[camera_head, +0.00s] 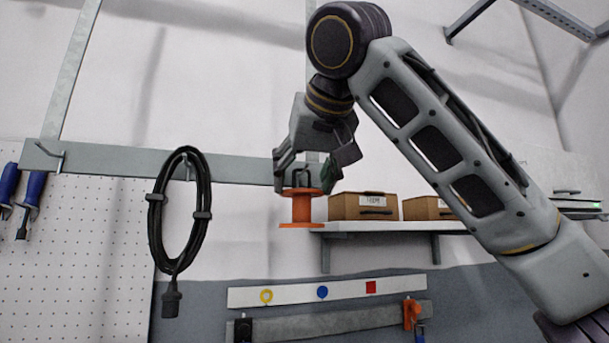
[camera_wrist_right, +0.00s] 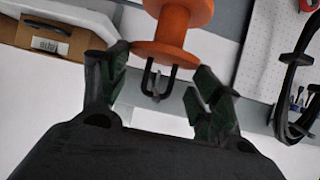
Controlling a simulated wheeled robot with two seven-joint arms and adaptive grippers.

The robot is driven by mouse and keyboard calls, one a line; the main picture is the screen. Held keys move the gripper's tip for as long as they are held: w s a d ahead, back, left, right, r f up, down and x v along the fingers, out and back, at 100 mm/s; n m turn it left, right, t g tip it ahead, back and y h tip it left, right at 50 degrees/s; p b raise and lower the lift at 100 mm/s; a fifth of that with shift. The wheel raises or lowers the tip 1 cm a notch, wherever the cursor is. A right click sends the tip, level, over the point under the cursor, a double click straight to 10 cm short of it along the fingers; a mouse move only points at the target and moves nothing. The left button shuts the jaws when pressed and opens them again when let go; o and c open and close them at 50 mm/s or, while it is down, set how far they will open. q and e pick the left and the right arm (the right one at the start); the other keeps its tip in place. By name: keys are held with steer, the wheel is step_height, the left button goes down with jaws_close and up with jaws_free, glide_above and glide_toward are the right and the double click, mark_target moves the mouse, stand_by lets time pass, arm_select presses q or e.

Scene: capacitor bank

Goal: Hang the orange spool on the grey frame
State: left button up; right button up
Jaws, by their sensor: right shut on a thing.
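The orange spool (camera_head: 301,208) is upright in the head view, with a flange at each end and a dark U-shaped loop on top. My right gripper (camera_head: 305,175) is above it, shut on its upper end. In the wrist view the spool (camera_wrist_right: 172,28) and its dark loop (camera_wrist_right: 158,80) lie between the fingers of my right gripper (camera_wrist_right: 158,85); the exact contact is hard to see. The grey frame (camera_head: 105,165) is a horizontal rail on posts along the wall with hooks; the spool is in front of its right part. My left gripper is not in view.
A coiled black cable (camera_head: 155,222) hangs from the rail to the left of the spool. A shelf (camera_head: 345,227) with cardboard boxes (camera_head: 362,206) is to the right. A pegboard (camera_head: 85,250) with blue-handled tools is at the far left. A marked strip (camera_head: 345,291) is below.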

stand_by(0.4)
steer(key=o, duration=1.4)
steer(key=shift+s, duration=0.1)
steer(key=shift+v, duration=5.9)
